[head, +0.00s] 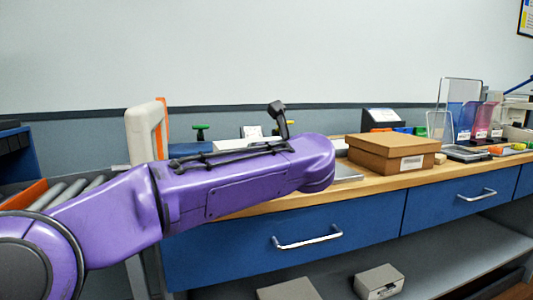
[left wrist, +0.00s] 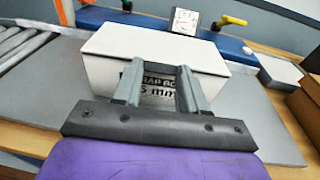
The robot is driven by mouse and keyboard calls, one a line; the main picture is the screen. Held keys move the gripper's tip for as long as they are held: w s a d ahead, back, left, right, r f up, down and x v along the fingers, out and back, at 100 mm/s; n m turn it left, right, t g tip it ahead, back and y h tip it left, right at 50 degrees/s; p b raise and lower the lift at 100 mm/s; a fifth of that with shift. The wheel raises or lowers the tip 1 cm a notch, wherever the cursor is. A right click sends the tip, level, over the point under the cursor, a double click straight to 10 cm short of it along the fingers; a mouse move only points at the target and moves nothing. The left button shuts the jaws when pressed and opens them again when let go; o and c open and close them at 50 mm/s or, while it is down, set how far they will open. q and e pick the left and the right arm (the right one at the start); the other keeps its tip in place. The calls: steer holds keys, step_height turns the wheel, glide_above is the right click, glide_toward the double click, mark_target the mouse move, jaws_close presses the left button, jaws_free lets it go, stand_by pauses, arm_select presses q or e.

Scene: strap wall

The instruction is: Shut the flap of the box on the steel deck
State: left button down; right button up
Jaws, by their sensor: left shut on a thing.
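In the left wrist view a white box (left wrist: 108,80) with black print on its front stands on the grey steel deck (left wrist: 45,92). Its white top panel (left wrist: 155,48), which looks like the flap, lies about level over the box. My left gripper (left wrist: 159,68) is shut with its two fingers apart, their tips at the front edge of this panel. The exact grip is hard to see. My right gripper is not in view.
A brown carton (head: 392,152) stands on the wooden bench right of my arm. Rollers (head: 72,190) lie at the left, beside a white and orange upright frame (head: 146,135). Clear holders (head: 462,105) stand farther right.

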arm_select(q)
steer(key=shift+a+f, duration=0.1)
steer(key=shift+f, duration=0.25)
steer(key=c, duration=0.6)
jaws_free()
steer(key=shift+w+a, duration=0.1)
steer(key=shift+w, duration=0.05)
steer(key=shift+r, duration=0.1)
steer(key=shift+s+d, duration=0.2)
steer(key=shift+s, duration=0.05)
steer(key=v, duration=1)
steer(key=shift+a, duration=0.1)
